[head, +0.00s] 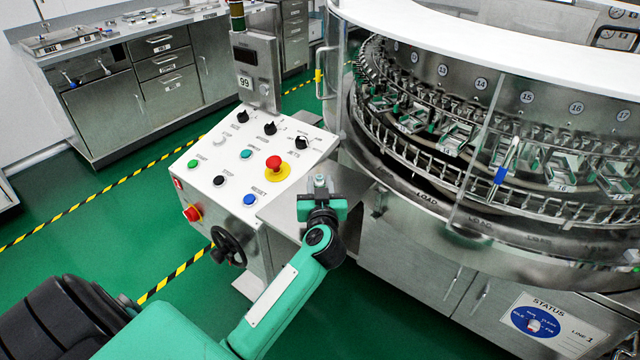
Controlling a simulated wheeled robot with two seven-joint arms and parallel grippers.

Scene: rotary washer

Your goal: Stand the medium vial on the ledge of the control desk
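The control desk (225,165) has a sloped white panel with buttons and knobs. Its ledge (277,212) is a flat grey metal shelf at the panel's right edge, beside the washer. My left gripper (322,203), on a green arm from the lower left, is over the ledge's right part. A small clear vial (320,183) shows upright between its green fingers, which appear closed on it. The gripper hides the vial's lower part, so I cannot tell whether it touches the ledge. My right gripper is not in view.
The round washer (430,205) with its glass guard stands close to the right of the ledge. A display post (256,70) rises behind the panel. A handwheel (228,246) sticks out below the desk. The ledge's left part is bare. Steel cabinets (165,80) stand at the back left.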

